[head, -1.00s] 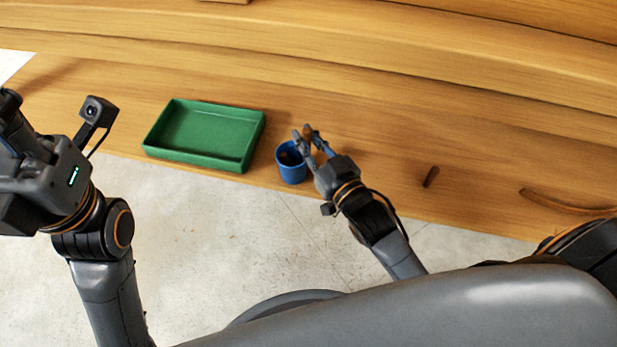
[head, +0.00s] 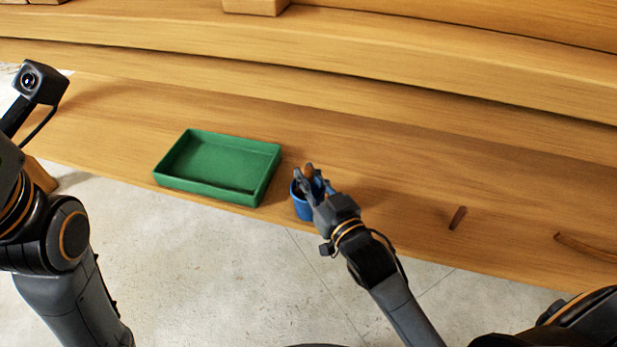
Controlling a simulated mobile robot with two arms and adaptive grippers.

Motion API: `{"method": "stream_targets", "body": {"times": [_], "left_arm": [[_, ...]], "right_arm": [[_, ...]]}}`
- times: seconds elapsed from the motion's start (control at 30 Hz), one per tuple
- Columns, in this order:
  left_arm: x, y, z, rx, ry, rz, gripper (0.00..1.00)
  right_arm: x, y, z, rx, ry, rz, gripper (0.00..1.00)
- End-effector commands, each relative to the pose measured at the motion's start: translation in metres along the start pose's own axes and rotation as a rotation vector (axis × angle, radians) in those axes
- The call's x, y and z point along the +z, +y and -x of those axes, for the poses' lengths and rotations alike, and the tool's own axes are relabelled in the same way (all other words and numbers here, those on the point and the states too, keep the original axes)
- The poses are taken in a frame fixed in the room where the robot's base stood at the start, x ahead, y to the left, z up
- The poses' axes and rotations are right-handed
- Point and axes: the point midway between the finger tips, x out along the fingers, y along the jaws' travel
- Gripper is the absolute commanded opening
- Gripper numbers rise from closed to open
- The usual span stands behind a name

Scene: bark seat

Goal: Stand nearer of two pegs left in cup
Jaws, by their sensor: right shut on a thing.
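A small blue cup (head: 301,209) stands at the bench's front edge, partly hidden by my right gripper. My right gripper (head: 309,182) is shut on a brown peg (head: 309,171), whose top shows between the fingertips over the cup. Whether the peg's lower end is inside the cup or touches its floor is hidden. Another brown peg (head: 458,217) lies on the bench to the right. My left arm is at the left edge; its fingers are out of the picture.
A green tray (head: 270,182), empty, sits just left of the cup. A curved brown strip (head: 588,248) lies at the far right of the bench (head: 400,185). A wooden block (head: 255,6) is on the upper step. Bare bench lies between cup and loose peg.

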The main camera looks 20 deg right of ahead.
Motion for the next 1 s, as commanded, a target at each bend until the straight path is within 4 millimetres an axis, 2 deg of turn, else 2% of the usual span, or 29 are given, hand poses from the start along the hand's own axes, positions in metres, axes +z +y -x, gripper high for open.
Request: {"method": "stream_targets", "body": {"times": [0.37, 0.4, 0.5, 0.83, 1.0], "left_arm": [[-0.002, 0.001, -0.002, 0.003, 0.007, -0.001, 0.4], [-0.002, 0.001, -0.002, 0.003, 0.007, -0.001, 0.4], [-0.002, 0.001, -0.002, 0.003, 0.007, -0.001, 0.4], [-0.002, 0.0, -0.001, 0.003, 0.007, -0.001, 0.4], [-0.002, 0.001, -0.001, 0.003, 0.007, -0.001, 0.4]], "right_arm": [[0.002, 0.0, 0.0, -0.001, -0.001, 0.0, 0.02], [0.002, 0.0, 0.0, 0.0, -0.001, 0.0, 0.23], [0.002, 0.0, 0.0, 0.0, -0.001, 0.0, 0.42], [0.002, 0.0, 0.002, 0.0, -0.001, 0.0, 0.42], [0.004, 0.0, 0.023, 0.0, -0.005, -0.001, 0.42]]}}
